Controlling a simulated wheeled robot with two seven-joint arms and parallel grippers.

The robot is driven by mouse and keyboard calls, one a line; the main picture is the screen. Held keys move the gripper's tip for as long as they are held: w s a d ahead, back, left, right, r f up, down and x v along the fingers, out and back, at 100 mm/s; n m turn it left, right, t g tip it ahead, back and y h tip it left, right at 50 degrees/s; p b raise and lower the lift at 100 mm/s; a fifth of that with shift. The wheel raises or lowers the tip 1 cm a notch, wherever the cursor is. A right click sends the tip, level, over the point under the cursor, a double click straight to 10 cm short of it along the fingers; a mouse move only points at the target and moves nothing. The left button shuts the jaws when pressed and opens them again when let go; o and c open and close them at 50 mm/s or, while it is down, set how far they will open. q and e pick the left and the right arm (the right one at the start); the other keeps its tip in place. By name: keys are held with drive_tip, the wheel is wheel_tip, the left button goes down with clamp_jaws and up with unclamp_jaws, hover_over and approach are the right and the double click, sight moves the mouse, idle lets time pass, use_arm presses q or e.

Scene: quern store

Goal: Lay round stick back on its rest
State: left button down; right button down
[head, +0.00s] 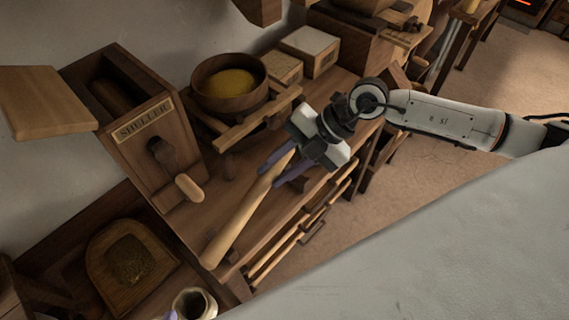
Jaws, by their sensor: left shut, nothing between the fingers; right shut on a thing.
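The round stick (241,216) is a pale wooden rod lying slantwise along the front part of the wooden bench. My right gripper (271,178) has its purple fingers shut around the stick's upper end. The lower end is at the bench's near corner, over a small dark block (229,258) that may be a rest. I cannot tell whether the stick touches it. Of my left gripper (172,315), only a purple sliver shows at the bottom edge, apart from the stick.
A sheller box (140,130) with a crank stands left of the stick. A bowl of yellow meal (230,85) sits on a wooden stand behind it. Two pale-topped boxes (309,48) stand farther back. Rods hang along the bench's front (300,235). A round pot (195,303) is below.

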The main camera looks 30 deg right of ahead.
drive_tip(key=shift+w+d+f+m+t+h, duration=0.15)
drive_tip(key=shift+d+f+m+t, duration=0.05)
drive_tip(key=shift+d+m+t, duration=0.3)
drive_tip(key=shift+w+d+f+m+t+h, duration=0.15)
drive_tip(key=shift+d+m+t, duration=0.25)
drive_tip(key=shift+m, duration=0.2)
drive_tip(key=shift+d+f, duration=0.15)
drive_tip(key=shift+d, duration=0.05)
wheel_tip(320, 180, down, 6)
drive_tip(key=b, duration=0.5)
drive_tip(key=shift+w+f+b, duration=0.1)
drive_tip(key=shift+f+b, duration=0.35)
drive_tip(key=shift+f, duration=0.45)
drive_tip(key=c, duration=1.4)
unclamp_jaws()
drive_tip(key=shift+o, duration=0.2)
drive_tip(key=shift+d, duration=0.1)
